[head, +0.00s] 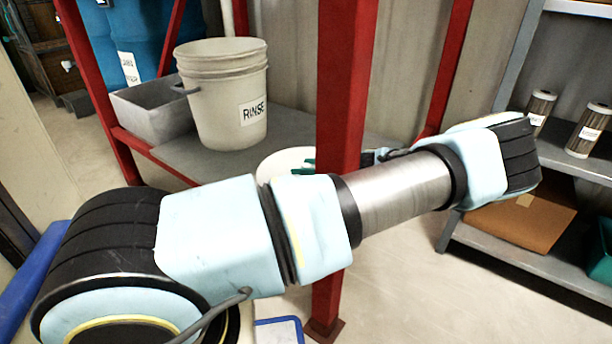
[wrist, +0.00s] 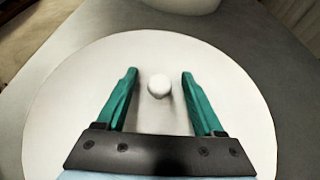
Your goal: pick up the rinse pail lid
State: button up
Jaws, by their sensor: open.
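The rinse pail lid is a round off-white disc with a small round knob (wrist: 159,86) at its middle. In the wrist view the lid (wrist: 60,110) lies flat on a grey shelf and fills most of the picture. In the head view only part of the lid (head: 280,165) shows behind my arm and the red post. My gripper (wrist: 159,75) has green fingers, open, one on each side of the knob with gaps on both sides. The rinse pail (head: 228,110), off-white and labelled RINSE, stands open on the same shelf, left of the lid.
A red post (head: 345,80) of the rack rises in front of the shelf (head: 190,160). A grey metal tank (head: 150,112) sits left of the pail. A grey shelf unit at the right holds labelled canisters (head: 588,130). In the wrist view, the pail's base (wrist: 185,4) is just beyond the lid.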

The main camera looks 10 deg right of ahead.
grip_shut()
dwell(0.4)
dwell(0.9)
